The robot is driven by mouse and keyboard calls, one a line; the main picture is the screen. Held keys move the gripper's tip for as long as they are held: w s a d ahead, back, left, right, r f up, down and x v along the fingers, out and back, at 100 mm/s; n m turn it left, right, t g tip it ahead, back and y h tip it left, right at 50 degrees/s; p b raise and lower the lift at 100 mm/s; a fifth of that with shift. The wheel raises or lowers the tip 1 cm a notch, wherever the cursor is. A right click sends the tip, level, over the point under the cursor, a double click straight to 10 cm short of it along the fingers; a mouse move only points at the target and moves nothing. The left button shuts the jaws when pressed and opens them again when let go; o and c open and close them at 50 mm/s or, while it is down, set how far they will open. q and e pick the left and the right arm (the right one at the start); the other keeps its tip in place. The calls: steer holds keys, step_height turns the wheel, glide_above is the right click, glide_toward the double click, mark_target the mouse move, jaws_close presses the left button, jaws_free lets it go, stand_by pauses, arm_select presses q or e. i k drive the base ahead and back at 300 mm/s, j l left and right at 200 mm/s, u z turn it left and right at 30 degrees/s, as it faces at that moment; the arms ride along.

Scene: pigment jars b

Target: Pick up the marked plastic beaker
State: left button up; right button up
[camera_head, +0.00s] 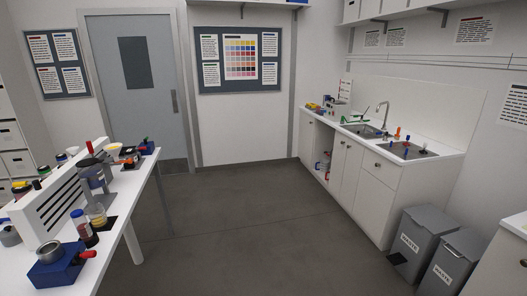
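I cannot make out a marked plastic beaker for certain. A small clear vessel with yellowish contents (97,214) stands on the white bench (128,196) at the left, beside a dark bottle with a blue cap (84,230). Any marking on the vessel is too small to see. Other small vessels farther back on the bench are partly hidden by a white slotted panel (55,200). Neither of my grippers shows in the head view.
A blue device with a metal pot (47,253) sits at the bench's near end, a grey apparatus (94,178) behind it. A counter with sinks (408,150) runs along the right wall, with two grey waste bins (424,240) near it. The floor (235,225) between is clear.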

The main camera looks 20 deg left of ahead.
mark_target(97, 213)
steer(key=i+j+u, duration=0.15)
steer(key=u, duration=0.3)
steer(key=i+u, duration=0.7)
steer(key=u, duration=0.2)
steer(key=i+l+u, duration=0.15)
steer(key=u, duration=0.3)
steer(key=i+l+u, duration=0.55)
steer(key=u, duration=0.3)
